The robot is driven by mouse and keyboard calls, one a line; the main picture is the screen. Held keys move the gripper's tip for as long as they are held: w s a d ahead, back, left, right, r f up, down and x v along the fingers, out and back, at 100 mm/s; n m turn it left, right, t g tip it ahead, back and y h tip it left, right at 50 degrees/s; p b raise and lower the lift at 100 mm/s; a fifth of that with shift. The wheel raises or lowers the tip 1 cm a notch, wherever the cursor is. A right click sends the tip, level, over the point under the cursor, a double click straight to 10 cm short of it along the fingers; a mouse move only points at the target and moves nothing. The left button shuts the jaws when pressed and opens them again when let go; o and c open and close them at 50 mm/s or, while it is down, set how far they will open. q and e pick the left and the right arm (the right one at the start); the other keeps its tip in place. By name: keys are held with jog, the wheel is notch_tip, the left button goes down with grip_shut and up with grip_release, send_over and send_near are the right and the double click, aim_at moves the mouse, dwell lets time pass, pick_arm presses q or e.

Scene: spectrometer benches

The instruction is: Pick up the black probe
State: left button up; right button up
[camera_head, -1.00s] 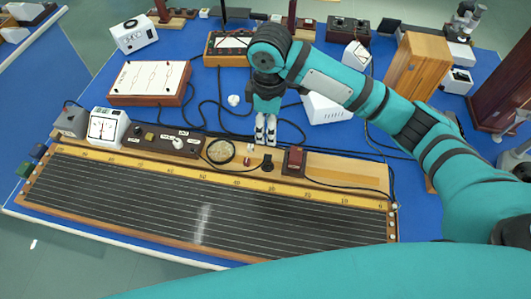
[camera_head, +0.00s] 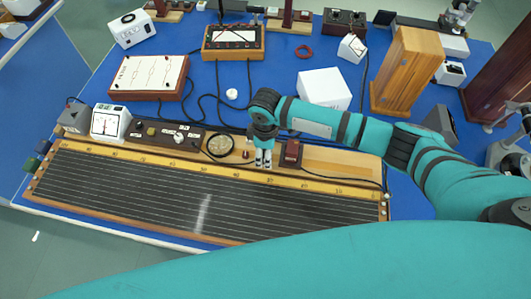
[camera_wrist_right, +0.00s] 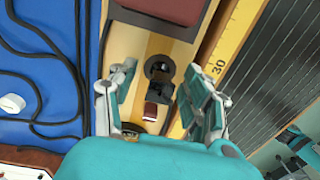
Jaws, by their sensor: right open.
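The black probe (camera_wrist_right: 159,72) stands on the light wooden strip of the long wire board. It has a round dark part and a blocky black part. In the right wrist view it lies between the two spread fingers of my right gripper, with a gap to each finger. In the head view my right gripper (camera_head: 263,164) points down over the strip and hides most or all of the probe. It is open and empty. I cannot tell its exact height above the probe. My left gripper is in neither view.
A dark red block (camera_head: 291,152) stands just right of the gripper. A small red piece (camera_head: 245,154) and a round brass-coloured dial (camera_head: 219,146) are to its left. The yellow scale (camera_head: 180,170) runs in front. Black cables cross the blue mat behind.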

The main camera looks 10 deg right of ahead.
jog(key=shift+f, duration=0.3)
grip_shut()
jog(key=shift+r, duration=0.2)
